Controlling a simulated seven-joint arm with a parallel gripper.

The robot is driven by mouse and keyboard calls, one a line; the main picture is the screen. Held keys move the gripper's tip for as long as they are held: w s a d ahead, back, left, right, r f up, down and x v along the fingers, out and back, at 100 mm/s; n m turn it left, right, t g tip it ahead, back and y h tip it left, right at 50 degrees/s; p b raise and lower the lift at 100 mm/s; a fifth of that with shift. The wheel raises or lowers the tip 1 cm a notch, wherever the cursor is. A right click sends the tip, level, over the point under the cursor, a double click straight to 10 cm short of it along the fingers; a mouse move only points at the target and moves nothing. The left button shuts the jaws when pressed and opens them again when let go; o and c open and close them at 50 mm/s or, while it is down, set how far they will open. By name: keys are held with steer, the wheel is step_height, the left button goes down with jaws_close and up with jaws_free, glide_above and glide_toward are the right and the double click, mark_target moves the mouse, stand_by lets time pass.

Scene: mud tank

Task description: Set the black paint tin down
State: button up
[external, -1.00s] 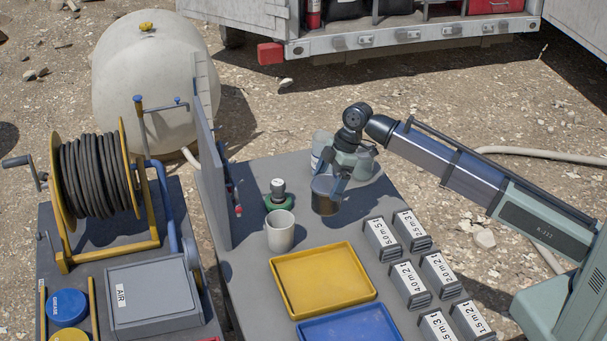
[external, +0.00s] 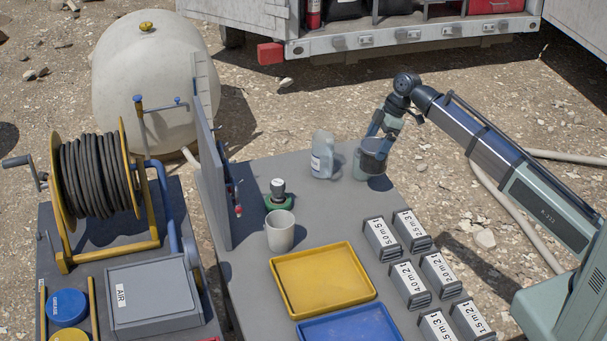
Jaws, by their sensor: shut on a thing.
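The black paint tin (external: 374,158) is upright at the far right corner of the grey table (external: 265,325). My gripper (external: 383,136) is shut on it from above. The tin looks raised above the tabletop, with a dark shadow below and to its right. It overlaps a grey-green container (external: 360,168) in the picture; I cannot tell whether the two touch.
A grey bottle (external: 322,156) with a label stands left of the tin. A white cup (external: 280,232), a green-based item (external: 278,196), a yellow tray (external: 322,280), a blue tray (external: 350,325) and several labelled blocks (external: 381,238) stand nearer.

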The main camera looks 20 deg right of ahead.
mark_target(379, 174)
steer(key=shift+s+d+n+g, duration=0.1)
steer(key=shift+s+n+g, duration=0.3)
steer(key=shift+s+n, duration=0.7)
steer(key=shift+s+f+n, duration=0.1)
steer(key=shift+s+n, duration=0.05)
steer(key=shift+n, duration=0.25)
steer(key=shift+f, duration=5)
steer(key=shift+f, duration=0.15)
steer(key=o, duration=1.5)
steer(key=v, duration=1.2)
